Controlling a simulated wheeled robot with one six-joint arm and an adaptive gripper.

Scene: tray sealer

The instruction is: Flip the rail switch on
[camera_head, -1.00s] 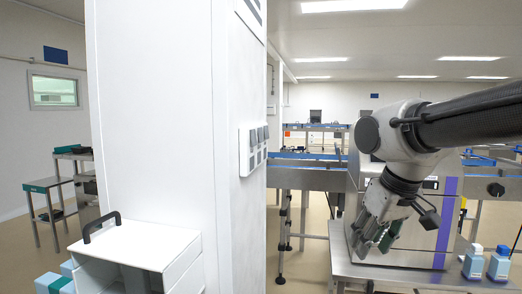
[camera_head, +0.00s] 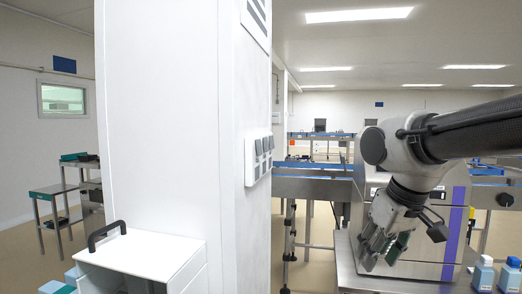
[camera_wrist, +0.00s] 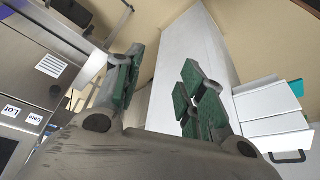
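A white switch panel (camera_head: 250,163) is fixed on the right-hand face of the white column (camera_head: 160,120) in the head view. It carries several small dark grey rockers; I cannot tell which is the rail switch or how each is set. My gripper (camera_head: 384,241) hangs to the right of and below the panel, well apart from it, in front of a steel machine. In the wrist view my gripper (camera_wrist: 162,85) has its two green-padded fingers spread apart with nothing between them. The wrist view shows the column, but I cannot make out the panel there.
The steel machine (camera_head: 447,238) with a purple stripe stands on a steel table (camera_head: 345,262) at right. A conveyor (camera_head: 310,187) runs behind.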

